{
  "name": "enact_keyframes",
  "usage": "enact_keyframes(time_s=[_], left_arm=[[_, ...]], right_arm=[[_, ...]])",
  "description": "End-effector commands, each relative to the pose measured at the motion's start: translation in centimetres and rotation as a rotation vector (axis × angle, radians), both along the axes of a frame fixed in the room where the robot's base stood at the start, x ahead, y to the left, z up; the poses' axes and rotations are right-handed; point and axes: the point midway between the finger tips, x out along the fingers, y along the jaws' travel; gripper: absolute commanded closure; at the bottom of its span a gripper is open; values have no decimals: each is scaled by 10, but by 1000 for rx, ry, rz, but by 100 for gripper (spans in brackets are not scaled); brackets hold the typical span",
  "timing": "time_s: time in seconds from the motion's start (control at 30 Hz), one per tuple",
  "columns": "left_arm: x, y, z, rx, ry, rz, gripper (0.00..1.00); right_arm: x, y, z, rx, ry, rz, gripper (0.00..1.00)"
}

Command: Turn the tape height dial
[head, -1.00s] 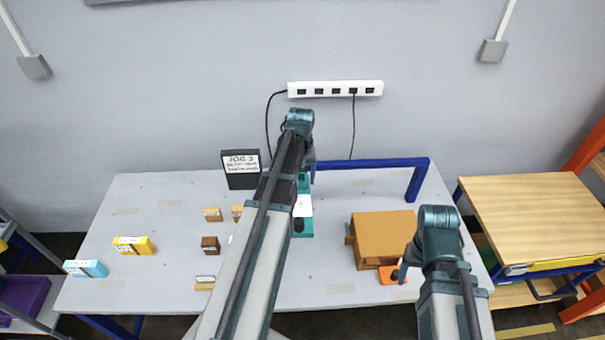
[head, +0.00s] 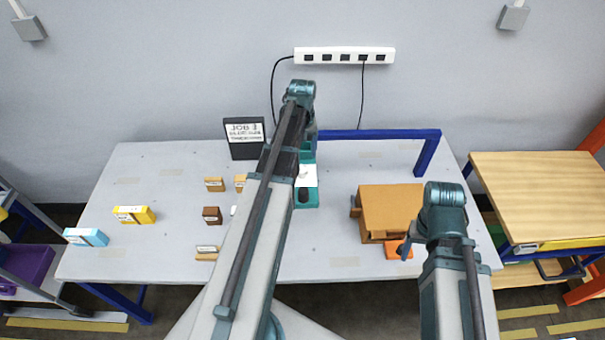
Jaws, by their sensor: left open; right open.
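The tape height dial cannot be made out in the head view. A teal machine (head: 307,190) with a white sheet stands mid-table, partly hidden behind my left arm; it may be the plotter. My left gripper (head: 314,132) is above the back of the table, near the far end of this machine; its fingers are small and partly hidden, but it is open. My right gripper (head: 406,246) is open beside the cardboard box (head: 390,208), over or next to an orange item (head: 396,250). Whether it touches that item cannot be told.
A black job sign (head: 245,138) stands at the table's (head: 160,180) back. Small brown blocks (head: 212,215), a yellow box (head: 134,214) and a light-blue box (head: 86,237) sit on the left. A blue frame (head: 385,134) spans the back right. A wooden-topped bench (head: 540,190) stands at right.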

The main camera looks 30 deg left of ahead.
Motion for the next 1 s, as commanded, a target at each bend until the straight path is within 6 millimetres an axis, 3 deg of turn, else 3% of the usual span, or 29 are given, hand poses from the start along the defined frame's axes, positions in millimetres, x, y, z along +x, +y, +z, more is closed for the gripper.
enact_keyframes(time_s=[0.03, 0.5, 0.9, 1.0], left_arm=[[0, 0, -16, 0, 0, 0, 26], [0, 0, -76, 0, 0, 0, 26], [0, 0, -80, 1, 1, 0, 26], [0, 0, -80, 1, 1, 0, 42]], right_arm=[[0, 0, -16, 0, 0, -1, 30], [0, 0, -76, -1, -1, 7, 30], [0, 0, -80, -1, -1, 10, 30], [0, 0, -80, -1, -1, 10, 30]])
